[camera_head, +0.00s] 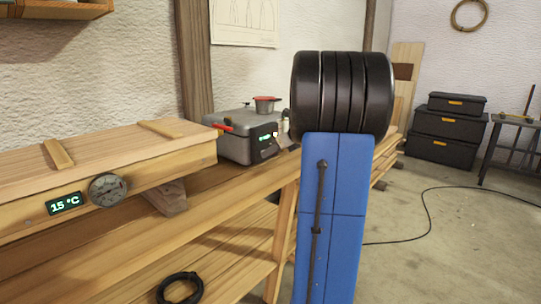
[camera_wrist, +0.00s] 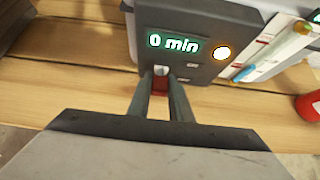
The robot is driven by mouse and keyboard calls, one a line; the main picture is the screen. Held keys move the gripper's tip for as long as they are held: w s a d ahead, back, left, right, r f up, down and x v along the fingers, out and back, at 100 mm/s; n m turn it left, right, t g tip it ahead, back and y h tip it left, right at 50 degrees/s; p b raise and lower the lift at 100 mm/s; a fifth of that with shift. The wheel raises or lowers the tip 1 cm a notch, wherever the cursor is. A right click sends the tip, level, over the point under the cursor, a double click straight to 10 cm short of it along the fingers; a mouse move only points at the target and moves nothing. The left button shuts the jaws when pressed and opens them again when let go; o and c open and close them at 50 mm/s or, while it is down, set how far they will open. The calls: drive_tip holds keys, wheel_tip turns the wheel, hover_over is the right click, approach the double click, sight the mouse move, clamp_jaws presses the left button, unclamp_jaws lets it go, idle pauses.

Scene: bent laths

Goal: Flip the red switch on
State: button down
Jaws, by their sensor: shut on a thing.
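In the wrist view, the red switch (camera_wrist: 160,86) sits low on the dark front of a grey unit (camera_wrist: 190,18). My gripper (camera_wrist: 161,80) has its two fingers on either side of the switch, closed on it. The fingers hide part of the switch, so I cannot tell its exact position. Above it, a green display reads "0 min", and a round orange light is lit to its right. In the head view, the grey unit (camera_head: 238,146) stands on the wooden bench; my arm hides my gripper and the switch there.
A red bottle-like thing (camera_wrist: 309,107) and a white strip with a blue slider (camera_wrist: 265,50) are at the right in the wrist view.

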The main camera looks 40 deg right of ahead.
drive_tip(key=shift+w+r+g, duration=0.2)
drive_tip(key=shift+r+g, duration=0.2)
drive_tip(key=shift+g, duration=0.7)
drive_tip(key=shift+r, duration=0.1)
drive_tip(key=c, duration=1.6)
unclamp_jaws()
drive_tip(key=v, duration=1.7)
drive_tip(key=shift+w+a+r, duration=0.1)
drive_tip(key=shift+r, duration=0.2)
